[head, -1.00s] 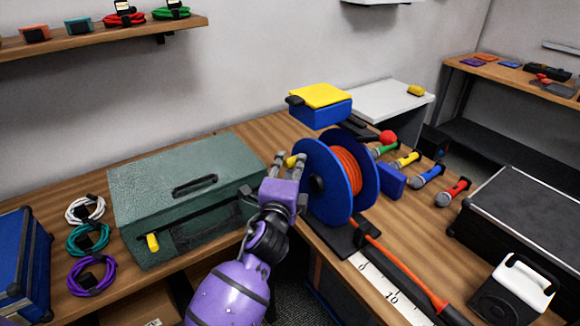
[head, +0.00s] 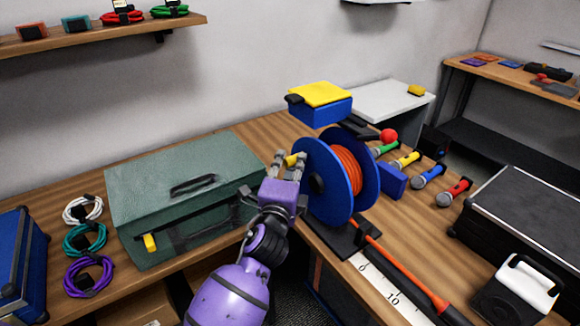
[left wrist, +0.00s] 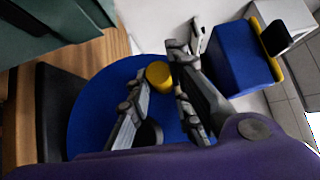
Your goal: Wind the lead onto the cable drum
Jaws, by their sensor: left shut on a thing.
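The cable drum has blue flanges (head: 322,198) and stands on a dark base at the bench's front edge. Several turns of orange lead (head: 347,172) lie between the flanges. My left gripper (head: 289,158) is shut on the yellow crank knob (head: 293,160) on the drum's left side. In the left wrist view the knob (left wrist: 159,75) shows at the fingertips in front of the blue flange (left wrist: 92,112). My right gripper is not in view.
A green case (head: 185,195) stands left of the drum. A blue box with a yellow top (head: 320,105) is behind the drum. Several microphones (head: 428,176) lie to its right. A black case (head: 525,215) and coiled cables (head: 87,240) occupy the bench ends.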

